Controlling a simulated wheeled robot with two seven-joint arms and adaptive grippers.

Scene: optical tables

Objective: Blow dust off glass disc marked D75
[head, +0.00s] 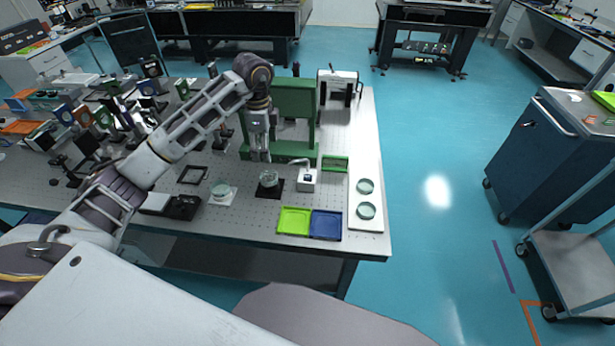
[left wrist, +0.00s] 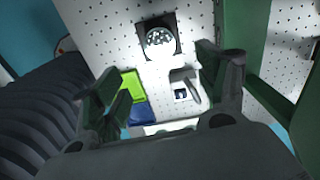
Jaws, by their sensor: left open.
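Several glass discs lie on the table, and no D75 mark is legible. One disc (head: 268,178) lies on a black square holder; in the left wrist view this disc (left wrist: 160,40) shows pale specks. Another disc (head: 221,189) sits on a white holder. Two more discs, an upper one (head: 365,186) and a lower one (head: 366,210), lie on a white board. A small white device with a spout (head: 307,179) stands right of the black holder and also shows in the left wrist view (left wrist: 184,90). My left gripper (head: 262,157) points down above the black holder, open and empty (left wrist: 158,68). My right gripper is out of view.
A lime tray (head: 294,220) and a blue tray (head: 326,225) lie at the table's front edge. A green frame (head: 294,100) stands just behind my gripper. A small green tray (head: 335,163) lies beyond the device. Optical parts crowd the table's left side.

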